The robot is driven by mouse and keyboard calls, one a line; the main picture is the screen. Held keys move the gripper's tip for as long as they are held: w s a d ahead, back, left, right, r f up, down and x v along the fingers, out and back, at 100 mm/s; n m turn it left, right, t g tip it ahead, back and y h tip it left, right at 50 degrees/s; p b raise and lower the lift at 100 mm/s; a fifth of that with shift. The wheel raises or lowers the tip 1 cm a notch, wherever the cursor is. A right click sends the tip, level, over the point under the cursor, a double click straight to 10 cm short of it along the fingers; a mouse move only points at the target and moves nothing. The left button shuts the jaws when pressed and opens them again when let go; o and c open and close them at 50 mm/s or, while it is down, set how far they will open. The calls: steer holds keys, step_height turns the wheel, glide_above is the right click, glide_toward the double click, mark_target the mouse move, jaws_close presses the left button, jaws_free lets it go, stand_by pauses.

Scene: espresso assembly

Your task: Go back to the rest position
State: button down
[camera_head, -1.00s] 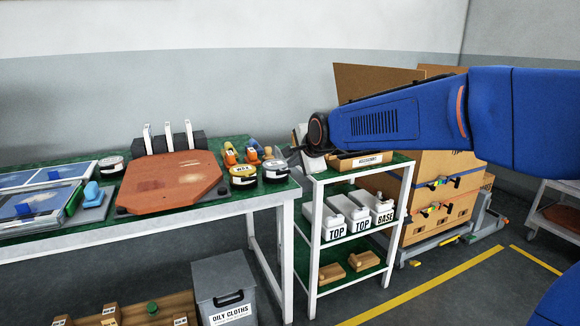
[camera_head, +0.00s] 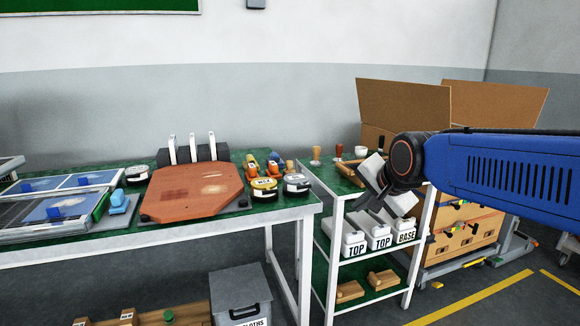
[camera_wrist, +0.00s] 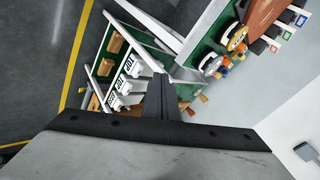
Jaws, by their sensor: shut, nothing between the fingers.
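My blue arm comes in from the right in the head view. My gripper (camera_head: 372,207) hangs in front of the small shelf cart (camera_head: 333,240), around the height of its top shelf. The gripper is shut and empty. In the wrist view its dark closed fingers (camera_wrist: 161,98) point at the cart and the green table edge. Part of the cart's top shelf is hidden behind the gripper and wrist.
The green-topped table (camera_head: 270,212) holds a reddish-brown board (camera_head: 195,190), tape-like round tins (camera_head: 264,188) and a blue panel tray. The cart carries TOP and BASE bins (camera_head: 379,236). Cardboard boxes (camera_head: 403,110) stand behind. A grey bin (camera_head: 240,293) sits below the table.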

steer(key=s+d+f+n+g, duration=0.1)
steer(key=s+d+f+n, duration=0.2)
steer(key=s, duration=0.5)
steer(key=s+d+f+n+g+h, duration=0.1)
steer(key=s+d+f+n, duration=0.2)
steer(key=s+f, duration=0.3)
steer(key=s+d+f+n+g+h, duration=0.1)
steer(key=s+d+f+n, duration=0.3)
steer(key=s, duration=0.7)
steer(key=shift+s+f+g, duration=0.15)
steer(key=shift+f+g, duration=0.25)
steer(key=shift+f, duration=0.25)
steer(key=shift+d, duration=0.1)
